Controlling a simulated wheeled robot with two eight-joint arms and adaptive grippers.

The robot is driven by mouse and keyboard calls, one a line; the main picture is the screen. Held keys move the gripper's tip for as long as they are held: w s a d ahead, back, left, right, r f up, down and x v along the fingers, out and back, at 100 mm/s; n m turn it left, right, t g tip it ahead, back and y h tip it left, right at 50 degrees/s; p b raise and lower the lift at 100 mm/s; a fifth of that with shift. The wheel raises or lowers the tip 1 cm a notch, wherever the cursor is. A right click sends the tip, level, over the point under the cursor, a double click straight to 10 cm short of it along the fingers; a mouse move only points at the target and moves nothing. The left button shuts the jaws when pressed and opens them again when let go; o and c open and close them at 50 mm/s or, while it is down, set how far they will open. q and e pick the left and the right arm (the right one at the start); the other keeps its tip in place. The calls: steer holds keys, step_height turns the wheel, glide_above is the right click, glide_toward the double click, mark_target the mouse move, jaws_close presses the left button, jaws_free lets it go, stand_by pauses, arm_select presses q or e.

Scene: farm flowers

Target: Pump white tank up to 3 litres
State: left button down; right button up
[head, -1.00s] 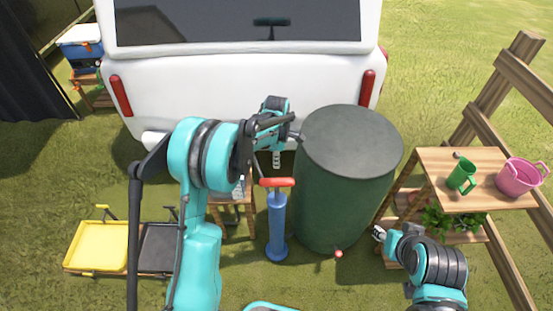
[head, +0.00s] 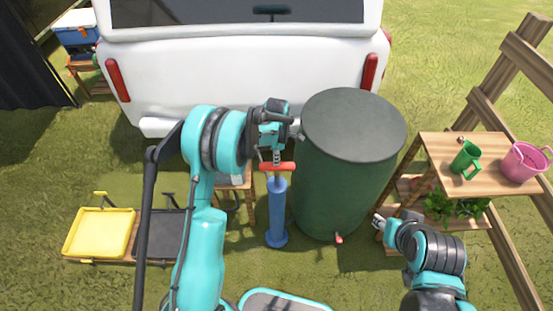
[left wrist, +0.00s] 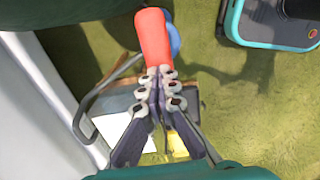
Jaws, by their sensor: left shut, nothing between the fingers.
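A blue upright pump (head: 277,212) with a red crossbar handle (head: 288,167) stands on the grass left of the green barrel. My left gripper (head: 277,160) is shut and empty, its fingertips pointing down at the handle's middle. In the left wrist view the closed fingers (left wrist: 160,78) overlap the near end of the red handle (left wrist: 155,35); whether they touch cannot be told. A grey hose (left wrist: 100,95) curves beside it. No white tank can be clearly made out; a pale object (left wrist: 112,130) is partly hidden behind the fingers. My right gripper (head: 379,222) is low, right of the barrel.
The large green barrel (head: 345,185) stands close right of the pump. A white vehicle (head: 240,75) blocks the back. A yellow tray (head: 100,234) lies left. Grass in front is partly open.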

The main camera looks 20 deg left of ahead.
arm_select(q)
step_height(320, 180, down, 10)
steer(key=b, duration=0.5)
steer(key=shift+r, duration=0.3)
